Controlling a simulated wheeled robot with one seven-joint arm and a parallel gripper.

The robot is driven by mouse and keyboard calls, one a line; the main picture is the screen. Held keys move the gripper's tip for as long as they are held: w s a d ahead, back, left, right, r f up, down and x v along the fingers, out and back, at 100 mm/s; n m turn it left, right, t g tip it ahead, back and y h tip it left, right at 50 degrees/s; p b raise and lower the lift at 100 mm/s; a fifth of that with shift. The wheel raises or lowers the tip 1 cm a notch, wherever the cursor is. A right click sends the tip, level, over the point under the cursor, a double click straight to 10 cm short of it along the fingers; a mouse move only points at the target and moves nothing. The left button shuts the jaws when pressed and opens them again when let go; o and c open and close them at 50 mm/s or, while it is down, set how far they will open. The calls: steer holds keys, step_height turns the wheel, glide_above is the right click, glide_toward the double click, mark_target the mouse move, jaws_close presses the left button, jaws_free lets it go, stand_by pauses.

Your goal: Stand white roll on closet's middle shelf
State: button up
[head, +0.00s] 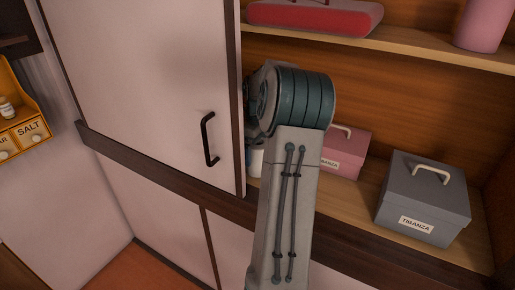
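The closet stands open on its right side, with a shelf (366,212) low in view and another shelf (420,47) above it. I cannot tell which of them is the middle one. A small part of a white object (255,162) shows between the door edge and my forearm, at the lower shelf's level. It may be the white roll, but most of it is hidden. My arm reaches up in front of the lower compartment and bends back at its joint. My gripper is hidden behind the arm and door.
A closed light door (150,80) with a black handle (208,140) covers the left side. A grey box (423,196) and a pink box (346,152) stand on the lower shelf. The upper shelf holds a red-and-pink item (315,17) and a pink cylinder (484,24).

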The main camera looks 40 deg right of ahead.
step_height(320, 180, up, 8)
steer(key=shift+b, duration=0.35)
steer(key=shift+f, duration=0.1)
stand_by(1.3)
